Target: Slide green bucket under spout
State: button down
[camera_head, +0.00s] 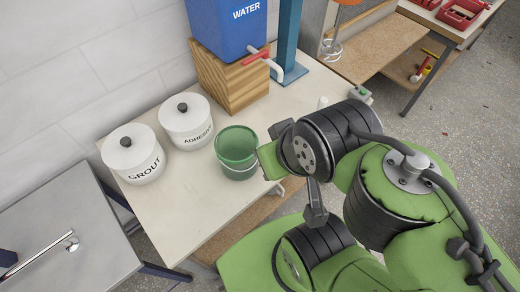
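A green bucket (237,152) stands upright on the pale table, right of the white tubs. The white spout (291,70) comes out low on the blue water container (228,27), near a red handle (257,57). The container sits on a wooden block above the table top. The spout is behind and to the right of the bucket, which is not under it. My gripper (271,158) is at the bucket's right side, very close to it; I cannot tell whether they touch. My arm hides much of the gripper, so its opening does not show clearly.
White tubs marked GROUT (133,155) and ADHESIVE (187,122) stand left of the bucket. The wooden block (226,82) and a blue post (287,40) stand behind it. The table's front left (185,215) is bare. A grey table (65,235) is at the lower left.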

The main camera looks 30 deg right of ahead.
aim_at(235, 145)
jog(key=l+u, duration=0.15)
jog(key=u, duration=0.4)
jog(key=l+u, duration=0.2)
jog(key=u, duration=0.3)
jog(key=l+u, duration=0.15)
jog(key=u, duration=0.4)
jog(key=l+u, duration=0.15)
jog(key=u, duration=0.4)
jog(key=k+l+u, duration=0.1)
jog(key=u, duration=0.4)
jog(key=k+u, duration=0.1)
jog(key=u, duration=0.45)
jog(key=k+l+u, duration=0.1)
jog(key=u, duration=0.45)
jog(key=k+u, duration=0.1)
jog(key=u, duration=0.4)
